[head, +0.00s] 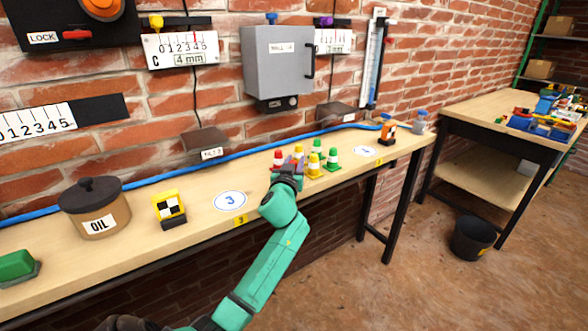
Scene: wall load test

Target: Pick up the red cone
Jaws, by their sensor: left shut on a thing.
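The red cone (278,156), with a white band, stands at the left of a small group of cones on the long wooden bench. My left gripper (288,167) is at this cone, with its wrist partly covering the cone's lower part. The gripper is shut on it; the finger contact is largely hidden and small. I cannot tell whether the cone is clear of the bench. My right gripper is not in view.
Yellow cones (314,166) and green cones (333,160) stand close to the right of my gripper. The bench (205,222) also holds an oil pot (97,208) and a yellow-black block (169,206). A blue hose (160,180) runs along the brick wall.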

